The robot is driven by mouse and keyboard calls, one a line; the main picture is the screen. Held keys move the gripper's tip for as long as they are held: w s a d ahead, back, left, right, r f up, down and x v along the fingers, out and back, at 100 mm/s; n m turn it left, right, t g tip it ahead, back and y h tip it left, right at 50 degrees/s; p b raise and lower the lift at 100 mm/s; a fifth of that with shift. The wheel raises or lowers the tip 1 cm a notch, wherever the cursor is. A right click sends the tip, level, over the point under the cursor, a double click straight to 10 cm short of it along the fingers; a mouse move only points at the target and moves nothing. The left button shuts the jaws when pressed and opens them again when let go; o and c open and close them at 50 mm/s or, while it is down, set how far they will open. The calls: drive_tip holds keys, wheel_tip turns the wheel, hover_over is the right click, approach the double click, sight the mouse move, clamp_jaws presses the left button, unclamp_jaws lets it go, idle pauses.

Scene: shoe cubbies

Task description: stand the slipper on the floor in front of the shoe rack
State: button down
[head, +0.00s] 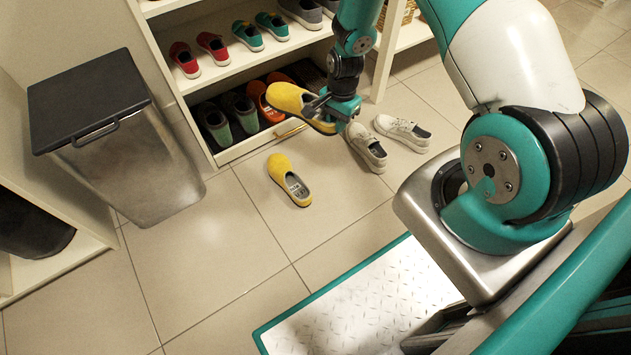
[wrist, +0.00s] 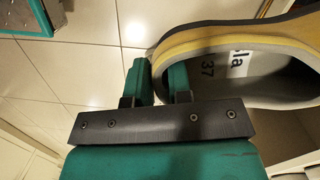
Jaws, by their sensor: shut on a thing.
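A yellow slipper (head: 291,100) is held by my gripper (head: 326,101) in front of the shoe rack (head: 215,84), above the floor. The held slipper's far side is hidden in the wrist view.
Pale grey shoes (head: 402,131) stand on the floor right of the second slipper. A metal bin (head: 134,166) stands at left. Tiles (head: 222,240) in front are clear.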

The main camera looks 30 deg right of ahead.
drive_tip(key=f+m+b, duration=0.1)
drive_tip(key=f+b, duration=0.4)
drive_tip(key=f, duration=0.6)
drive_tip(key=d+f+m+b, duration=0.1)
drive_tip(key=f+b, duration=0.5)
drive_tip(key=f, duration=0.4)
drive_tip(key=f+m+b, duration=0.1)
drive_tip(key=f+b, duration=0.5)
drive_tip(key=f, duration=0.5)
drive_tip(key=shift+d+f, duration=0.25)
drive_tip(key=shift+f, duration=0.05)
drive_tip(key=shift+r, duration=0.1)
drive_tip(key=c, duration=1.4)
unclamp_jaws()
drive_tip(key=o, duration=0.4)
drive_tip(key=shift+c, duration=0.2)
